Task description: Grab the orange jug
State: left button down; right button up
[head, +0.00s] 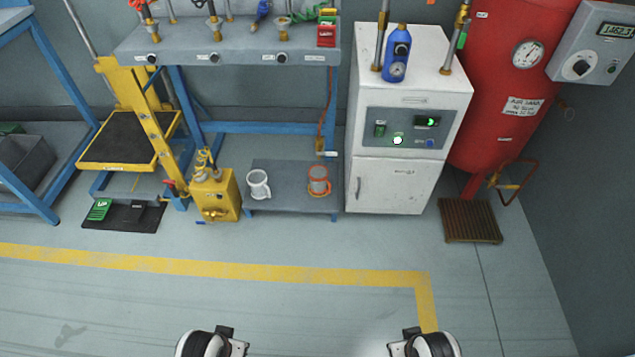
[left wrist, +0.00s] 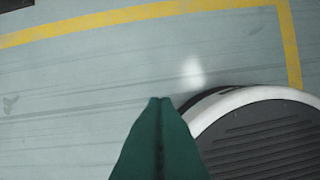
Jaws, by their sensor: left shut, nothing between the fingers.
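The orange jug (head: 319,182) stands upright on the low grey shelf of the bench in the head view, with an orange rim at its base. A white jug (head: 258,185) stands to its left on the same shelf (head: 289,203). My left gripper (left wrist: 160,100) shows in the left wrist view as green fingers, shut and empty above bare floor. It is well away from the jug, which is not in that view. In the head view only rounded parts of my arms show at the bottom edge, and neither gripper's fingers are visible.
A yellow box (head: 215,196) stands left of the shelf. A white cabinet (head: 392,185) stands right of it, with a red tank (head: 508,90) beyond. The blue-legged bench top (head: 225,50) overhangs behind. The floor in front, with a yellow line (head: 200,265), is clear.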

aim_at(319, 173)
jog(key=i+j+z, duration=0.2)
jog(key=i, duration=0.3)
jog(key=i+j+z, duration=0.2)
jog(key=i, duration=0.25)
jog(key=i+j+z, duration=0.2)
jog(key=i+j, duration=0.15)
jog(key=i, duration=0.1)
